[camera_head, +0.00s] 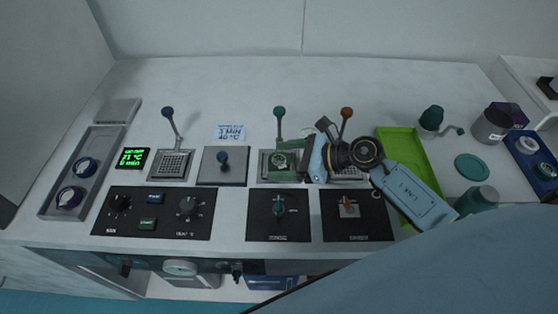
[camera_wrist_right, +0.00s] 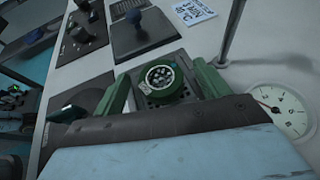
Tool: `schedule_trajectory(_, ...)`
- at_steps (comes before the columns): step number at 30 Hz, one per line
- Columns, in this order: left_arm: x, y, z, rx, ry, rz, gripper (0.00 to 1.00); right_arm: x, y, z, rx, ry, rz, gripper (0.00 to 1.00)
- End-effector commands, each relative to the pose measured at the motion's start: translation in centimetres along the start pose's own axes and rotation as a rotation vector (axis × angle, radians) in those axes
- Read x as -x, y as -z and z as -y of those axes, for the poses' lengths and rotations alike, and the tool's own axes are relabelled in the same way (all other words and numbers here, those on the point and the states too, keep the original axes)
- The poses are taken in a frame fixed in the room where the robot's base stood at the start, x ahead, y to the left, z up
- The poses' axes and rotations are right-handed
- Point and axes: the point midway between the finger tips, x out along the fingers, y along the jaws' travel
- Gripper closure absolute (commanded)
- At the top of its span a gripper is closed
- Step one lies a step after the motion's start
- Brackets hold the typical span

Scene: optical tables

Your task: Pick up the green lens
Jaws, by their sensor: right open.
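The green lens (camera_head: 279,160), a short round piece with a dark spotted face, sits on the square grate under the green-knobbed lever. In the right wrist view the green lens (camera_wrist_right: 161,80) lies between the two green fingers. My right gripper (camera_head: 290,162) reaches in from the right, low over the grate. In the right wrist view my right gripper (camera_wrist_right: 160,86) is open, one finger on each side of the lens with small gaps. Whether the fingers touch the grate is hard to tell. My left gripper is in no view.
A grey tray (camera_head: 102,143) at left holds a blue and a purple round piece. Levers with blue (camera_head: 168,113), green (camera_head: 279,112) and orange (camera_head: 346,113) knobs stand upright. A green tray (camera_head: 398,140) lies right, partly under my arm. A round gauge (camera_wrist_right: 281,111) shows in the wrist view.

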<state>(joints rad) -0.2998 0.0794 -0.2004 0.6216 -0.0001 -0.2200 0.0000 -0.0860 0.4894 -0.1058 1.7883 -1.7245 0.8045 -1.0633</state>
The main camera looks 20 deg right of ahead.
Motion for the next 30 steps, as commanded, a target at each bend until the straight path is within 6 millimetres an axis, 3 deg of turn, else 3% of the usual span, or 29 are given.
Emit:
schedule_trajectory(5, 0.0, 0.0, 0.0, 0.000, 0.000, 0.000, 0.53, 0.0, 0.0, 0.0, 0.000, 0.000, 0.000, 0.28)
schedule_trajectory(16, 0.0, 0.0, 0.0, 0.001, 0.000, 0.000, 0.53, 0.1, 0.0, 0.0, 0.000, 0.000, 0.000, 0.75)
schedule_trajectory(23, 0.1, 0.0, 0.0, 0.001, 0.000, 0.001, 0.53, 0.1, -0.2, 0.0, 0.001, 0.000, 0.000, 0.75)
schedule_trajectory(30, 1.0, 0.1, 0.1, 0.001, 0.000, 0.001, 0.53, 1.6, -3.6, 0.0, 0.007, -0.001, 0.000, 0.75)
